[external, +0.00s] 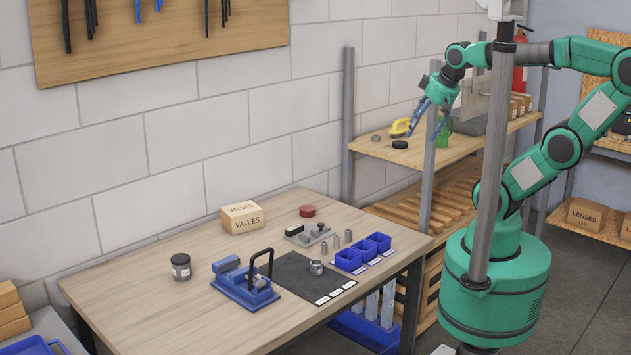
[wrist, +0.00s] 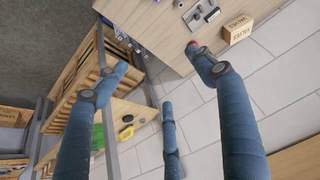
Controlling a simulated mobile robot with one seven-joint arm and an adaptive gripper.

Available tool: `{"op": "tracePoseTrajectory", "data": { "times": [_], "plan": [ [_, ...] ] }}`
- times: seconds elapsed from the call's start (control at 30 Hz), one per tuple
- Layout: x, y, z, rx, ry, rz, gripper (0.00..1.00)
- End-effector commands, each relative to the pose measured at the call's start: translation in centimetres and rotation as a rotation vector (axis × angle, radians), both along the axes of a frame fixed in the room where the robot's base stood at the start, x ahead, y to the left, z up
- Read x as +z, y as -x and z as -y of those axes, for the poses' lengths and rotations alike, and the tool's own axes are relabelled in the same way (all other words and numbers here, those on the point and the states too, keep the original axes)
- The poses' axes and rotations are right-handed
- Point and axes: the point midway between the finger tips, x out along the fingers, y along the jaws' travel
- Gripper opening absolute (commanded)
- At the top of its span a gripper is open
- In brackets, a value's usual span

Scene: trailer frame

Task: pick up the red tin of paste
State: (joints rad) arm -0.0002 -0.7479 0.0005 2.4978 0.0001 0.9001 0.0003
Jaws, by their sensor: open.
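The red tin (external: 307,211) is low and round. It stands on the wooden workbench (external: 150,300) behind the small metal parts, to the right of the VALVES box (external: 242,217). In the wrist view a small bit of red shows at the tip of the right-hand finger, which hides most of whatever it is. My gripper (external: 425,130) is open and empty, high above the shelf beyond the bench's right end, well apart from the tin. Its blue fingers are spread wide in the wrist view (wrist: 155,75).
A blue clamp fixture (external: 246,284), dark jar (external: 181,267) and blue bins (external: 362,252) stand on the bench. A grey upright post (external: 428,160) is close to my gripper. The shelf (external: 450,150) holds a yellow tool (external: 400,127) and green object (external: 443,131).

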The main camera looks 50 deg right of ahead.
Motion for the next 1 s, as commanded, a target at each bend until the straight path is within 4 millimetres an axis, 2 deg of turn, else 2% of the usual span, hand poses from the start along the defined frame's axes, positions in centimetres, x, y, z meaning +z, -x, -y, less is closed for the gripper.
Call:
{"op": "tracePoseTrajectory", "data": {
  "times": [0.17, 0.37, 0.7, 1.0],
  "plan": [
    [0.3, -1.0, -0.1, 0.000, -0.001, -0.013, 0.69],
    [0.8, -4.0, -0.3, -0.002, -0.005, -0.047, 0.69],
    [0.9, -11.7, -1.0, -0.009, -0.014, -0.127, 0.69],
    [-0.8, -18.8, -1.9, -0.013, -0.017, -0.200, 0.69]
  ]
}}
